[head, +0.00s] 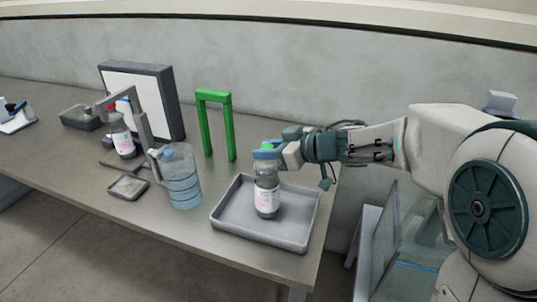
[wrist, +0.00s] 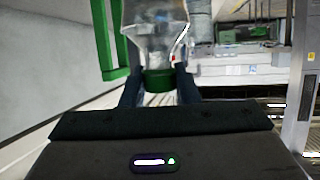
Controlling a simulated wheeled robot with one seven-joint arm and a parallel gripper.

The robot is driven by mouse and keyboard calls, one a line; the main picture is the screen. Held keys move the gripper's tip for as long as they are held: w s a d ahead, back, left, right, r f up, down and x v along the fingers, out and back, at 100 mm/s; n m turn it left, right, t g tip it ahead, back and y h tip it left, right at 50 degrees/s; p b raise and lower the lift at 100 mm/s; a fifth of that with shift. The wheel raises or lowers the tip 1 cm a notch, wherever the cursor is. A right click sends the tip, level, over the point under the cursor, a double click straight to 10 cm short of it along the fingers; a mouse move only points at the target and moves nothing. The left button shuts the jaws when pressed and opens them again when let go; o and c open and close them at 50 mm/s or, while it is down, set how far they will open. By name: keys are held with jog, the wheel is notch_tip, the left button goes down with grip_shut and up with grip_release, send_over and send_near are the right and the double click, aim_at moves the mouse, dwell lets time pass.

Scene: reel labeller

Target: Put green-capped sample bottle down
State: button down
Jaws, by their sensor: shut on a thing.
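The green-capped sample bottle (head: 266,195) is clear with a white and pink label and stands upright over the grey tray (head: 226,229). My gripper (head: 268,150) is shut on its green cap from the right side. In the wrist view the bottle (wrist: 155,42) shows with its green cap (wrist: 158,80) between my fingers (wrist: 158,88). The bottle's base appears at the tray floor; I cannot tell whether it touches.
A blue water jug (head: 181,178) stands left of the tray. A green frame (head: 202,128) stands behind it. A red-capped bottle (head: 121,137), a small tray (head: 128,187) and a white panel (head: 143,96) are farther left. The table's front edge is close to the tray.

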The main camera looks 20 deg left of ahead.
jog(key=shift+f, duration=0.35)
jog(key=c, duration=1.1)
grip_release()
jog(key=shift+f, duration=0.1)
jog(key=shift+d+r, duration=0.1)
jog(key=shift+r, duration=0.15)
jog(key=p+v, duration=0.1)
jog(key=v, duration=1.1)
